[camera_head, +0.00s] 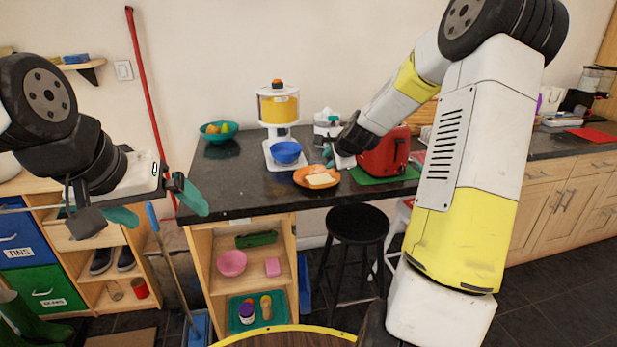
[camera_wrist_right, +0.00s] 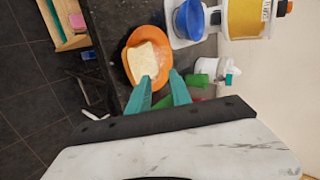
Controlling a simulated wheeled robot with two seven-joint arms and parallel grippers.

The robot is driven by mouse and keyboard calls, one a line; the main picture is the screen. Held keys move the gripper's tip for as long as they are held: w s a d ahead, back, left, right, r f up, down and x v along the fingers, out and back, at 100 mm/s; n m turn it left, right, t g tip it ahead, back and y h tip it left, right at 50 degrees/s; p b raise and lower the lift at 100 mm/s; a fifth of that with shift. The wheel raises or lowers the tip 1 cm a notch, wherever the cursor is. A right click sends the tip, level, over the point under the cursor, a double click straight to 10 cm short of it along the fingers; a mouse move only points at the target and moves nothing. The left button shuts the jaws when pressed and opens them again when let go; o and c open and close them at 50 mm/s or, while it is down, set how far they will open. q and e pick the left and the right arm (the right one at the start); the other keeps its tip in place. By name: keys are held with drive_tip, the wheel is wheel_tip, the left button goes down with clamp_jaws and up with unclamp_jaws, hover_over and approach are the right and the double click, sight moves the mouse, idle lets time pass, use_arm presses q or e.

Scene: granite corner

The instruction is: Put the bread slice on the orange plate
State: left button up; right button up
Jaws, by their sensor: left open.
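The bread slice (camera_head: 320,179) lies on the orange plate (camera_head: 303,183) near the counter's front edge. In the right wrist view the bread (camera_wrist_right: 143,60) lies within the rim of the plate (camera_wrist_right: 136,38). My right gripper (camera_head: 329,158) is just behind the plate. In its wrist view the two teal fingers (camera_wrist_right: 161,88) are apart with nothing between them; one tip overlaps the bread's lower edge, and I cannot tell if they touch. My left gripper (camera_head: 155,205) is open and empty, left of the counter and far from the plate.
A blue bowl (camera_head: 286,152) sits at the base of the yellow-topped dispenser (camera_head: 278,106) behind the plate. A red toaster (camera_head: 385,153) stands to the right on a green mat (camera_head: 385,177). A green fruit bowl (camera_head: 218,131) is at the left. A black stool (camera_head: 357,224) stands in front.

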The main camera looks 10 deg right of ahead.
wheel_tip(320, 180, up, 8)
drive_tip(key=s, duration=0.2)
drive_tip(key=s+a+r+n+g, duration=0.1)
drive_tip(key=s+a+r+n, duration=0.25)
drive_tip(key=s, duration=0.35)
drive_tip(key=s+a+r+n+g, duration=0.1)
drive_tip(key=s+a+r+n, duration=0.1)
drive_tip(key=s+a+n, duration=0.4)
drive_tip(key=s+d+f+n+g, duration=0.1)
drive_tip(key=s+n, duration=0.6)
drive_tip(key=s, duration=1.4)
drive_tip(key=shift+s+f+g+y, duration=0.25)
drive_tip(key=shift+s+g+y, duration=0.1)
drive_tip(key=shift+g+y, duration=0.05)
drive_tip(key=shift+d+n, duration=0.1)
drive_tip(key=shift+n, duration=0.15)
